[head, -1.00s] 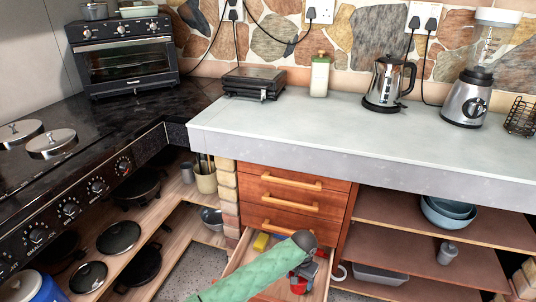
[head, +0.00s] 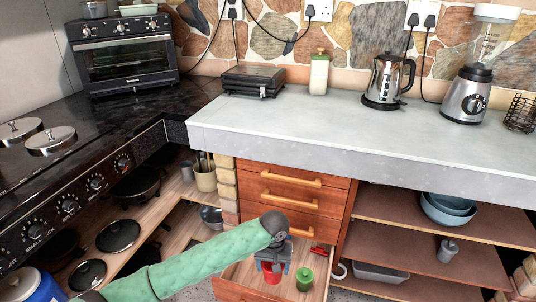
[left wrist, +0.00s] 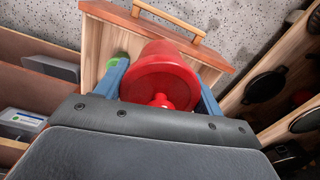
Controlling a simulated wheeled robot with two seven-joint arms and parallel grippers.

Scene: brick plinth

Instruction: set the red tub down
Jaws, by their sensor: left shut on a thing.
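The red tub (head: 270,273) is between the fingers of my left gripper (head: 272,265), over the open drawer (head: 236,272). In the left wrist view the tub (left wrist: 160,78) fills the space between the two blue fingers, and the gripper (left wrist: 163,90) is shut on it. I cannot tell whether the tub's base touches the drawer floor. A green tub (head: 305,279) stands in the drawer, to the right of the red one. My right gripper is not in view.
A small red object (head: 318,250) lies at the drawer's back right. Shut drawers (head: 290,205) rise behind, under the worktop (head: 330,130). Shelves with blue bowls (head: 448,210) are to the right. Pan lids (head: 118,235) lie on the left shelf.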

